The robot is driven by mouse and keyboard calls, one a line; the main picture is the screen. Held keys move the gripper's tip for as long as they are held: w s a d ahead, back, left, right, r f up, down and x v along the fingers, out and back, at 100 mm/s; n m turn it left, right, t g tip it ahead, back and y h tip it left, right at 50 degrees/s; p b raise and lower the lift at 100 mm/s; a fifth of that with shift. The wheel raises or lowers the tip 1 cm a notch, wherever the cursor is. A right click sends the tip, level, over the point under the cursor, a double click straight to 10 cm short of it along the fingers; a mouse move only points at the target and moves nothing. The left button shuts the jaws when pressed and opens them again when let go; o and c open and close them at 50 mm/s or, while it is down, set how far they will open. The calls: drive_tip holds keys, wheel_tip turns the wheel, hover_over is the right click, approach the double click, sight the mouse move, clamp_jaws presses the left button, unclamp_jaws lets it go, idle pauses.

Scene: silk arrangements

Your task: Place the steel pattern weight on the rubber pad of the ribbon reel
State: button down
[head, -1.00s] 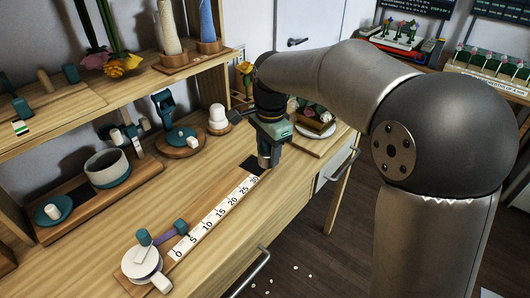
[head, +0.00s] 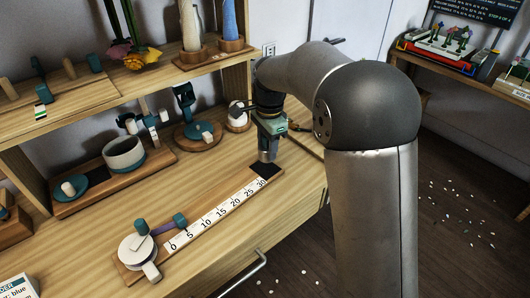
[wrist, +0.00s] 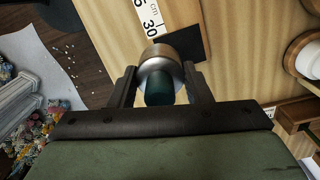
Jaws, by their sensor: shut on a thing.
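My gripper (wrist: 160,88) is shut on the steel pattern weight (wrist: 160,56), a short metal cylinder with a dark teal knob between the fingers. In the head view the weight (head: 267,155) hangs upright below my gripper (head: 268,143), at the far end of the ribbon reel's board. The black rubber pad (wrist: 187,37) lies partly hidden behind the weight in the wrist view, and shows in the head view (head: 266,171) too. I cannot tell if the weight touches it. The ribbon reel (head: 138,251) has a white spool at the scale's near end.
A white centimetre scale (head: 215,214) runs along the board to the pad. Behind it stand a white-and-teal bowl (head: 124,153), a teal stand on a round base (head: 198,134) and a white knobbed piece (head: 237,115). The bench front right of the reel is clear.

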drive_tip(key=w+f, duration=0.2)
drive_tip(key=f, duration=0.1)
drive_tip(key=w+f+p, duration=0.1)
drive_tip(key=w+f, duration=0.1)
drive_tip(key=shift+a, duration=0.25)
drive_tip(key=shift+s+f, duration=0.1)
drive_tip(key=shift+f, duration=1.3)
drive_tip(key=shift+f, duration=0.15)
drive_tip(key=c, duration=0.7)
unclamp_jaws()
drive_tip(key=shift+c, duration=0.2)
